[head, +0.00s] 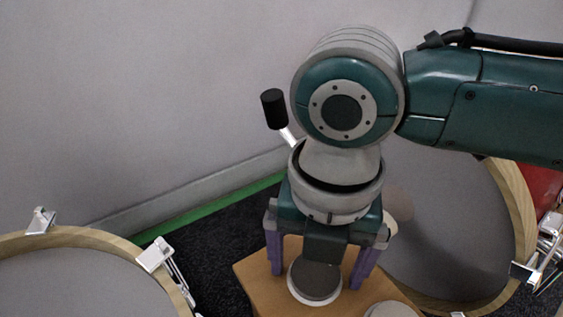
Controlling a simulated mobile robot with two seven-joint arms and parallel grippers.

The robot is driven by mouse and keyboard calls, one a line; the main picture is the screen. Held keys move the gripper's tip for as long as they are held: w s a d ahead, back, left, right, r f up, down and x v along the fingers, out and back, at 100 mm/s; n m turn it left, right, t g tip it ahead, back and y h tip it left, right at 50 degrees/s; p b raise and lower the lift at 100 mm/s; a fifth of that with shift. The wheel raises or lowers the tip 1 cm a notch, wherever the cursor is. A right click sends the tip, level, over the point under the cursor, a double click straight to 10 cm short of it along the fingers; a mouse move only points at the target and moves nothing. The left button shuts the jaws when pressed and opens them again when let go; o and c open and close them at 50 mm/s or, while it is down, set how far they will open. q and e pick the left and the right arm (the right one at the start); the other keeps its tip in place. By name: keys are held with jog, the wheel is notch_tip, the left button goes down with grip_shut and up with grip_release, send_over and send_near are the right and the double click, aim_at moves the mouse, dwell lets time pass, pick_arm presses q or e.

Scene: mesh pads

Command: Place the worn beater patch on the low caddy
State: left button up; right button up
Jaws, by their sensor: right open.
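My right gripper (317,277) is open and points down. Its two purple fingers stand on either side of a small round disc (315,281) with a dark grey top and a pale rim. I cannot tell whether the fingers touch it. The disc appears to lie on a low wooden box (257,285), which looks like the low caddy. A brownish round spot (400,204), possibly the worn beater patch, shows on the grey head of the right drum, partly hidden by my gripper. I cannot be sure which round piece is the patch. My left gripper is not in view.
A second pale disc (391,310) is cut off at the bottom edge. Large wood-rimmed drums stand at left (70,285) and right (455,225), with metal lugs (156,254) sticking out. A black-ended stick (273,109) rises behind my wrist. A grey wall is behind.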

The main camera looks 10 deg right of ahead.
aim_at(316, 272)
jog(key=shift+r, duration=0.15)
notch_tip(316, 272, up, 12)
jog(key=p, duration=0.9)
jog(key=s+a+m+t+y, duration=0.1)
jog(key=s+a+m+y, duration=0.4)
jog(key=m, duration=0.6)
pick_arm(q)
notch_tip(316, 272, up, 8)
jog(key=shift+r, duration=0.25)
pick_arm(e)
jog(key=s+d+m+t+h, duration=0.2)
jog(key=s+d+m+h, duration=0.2)
jog(key=d+m, duration=1)
jog(key=s+m, duration=0.3)
jog(key=m, duration=0.1)
jog(key=shift+d+t+h, duration=0.2)
jog(key=shift+t+h, duration=0.1)
jog(key=shift+h, duration=0.1)
jog(key=shift+s, duration=0.1)
